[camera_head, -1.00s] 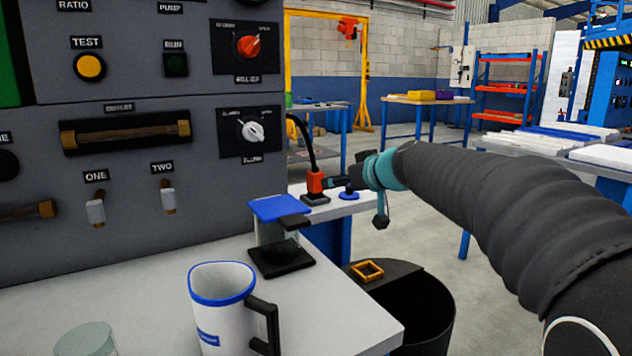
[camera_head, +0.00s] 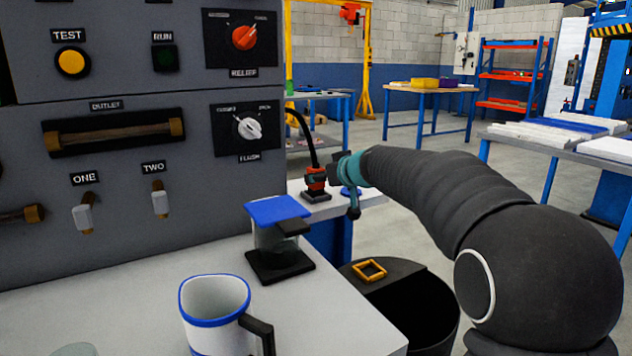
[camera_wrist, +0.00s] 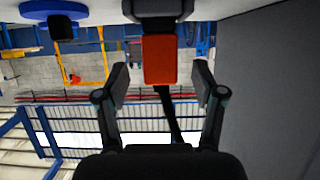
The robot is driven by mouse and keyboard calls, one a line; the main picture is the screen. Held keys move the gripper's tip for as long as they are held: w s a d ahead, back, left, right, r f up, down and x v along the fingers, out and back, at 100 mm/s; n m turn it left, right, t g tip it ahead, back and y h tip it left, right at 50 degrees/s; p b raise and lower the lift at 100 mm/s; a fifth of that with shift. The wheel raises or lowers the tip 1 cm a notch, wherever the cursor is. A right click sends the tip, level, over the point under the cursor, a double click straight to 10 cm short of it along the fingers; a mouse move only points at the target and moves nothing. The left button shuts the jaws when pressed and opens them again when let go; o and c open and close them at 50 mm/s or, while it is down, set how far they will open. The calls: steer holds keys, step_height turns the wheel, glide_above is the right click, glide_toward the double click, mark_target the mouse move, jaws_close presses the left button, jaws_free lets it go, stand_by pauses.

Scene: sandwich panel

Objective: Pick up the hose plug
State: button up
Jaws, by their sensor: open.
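The hose plug (camera_head: 315,182) is orange-red and stands upright in a dark base on the pale worktop beside the panel. A black hose (camera_head: 303,135) curves up from its top. My gripper (camera_head: 326,178) is at its right side, small and partly hidden by my wrist. In the wrist view the plug (camera_wrist: 160,59) shows upside down, seated in its black base (camera_wrist: 158,9). My open gripper (camera_wrist: 161,77) has a dark finger pad on each side, with visible gaps to the plug. Whether the pads reach fully around it I cannot tell.
The grey panel (camera_head: 130,205) with switches and knobs rises at the left. A blue-lidded dispenser (camera_head: 277,210) and a white mug (camera_head: 214,298) stand in front on the worktop. A black bin (camera_head: 420,316) is below.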

steer(key=shift+p+x, duration=0.6)
steer(key=shift+x, duration=1.6)
steer(key=c, duration=1.3)
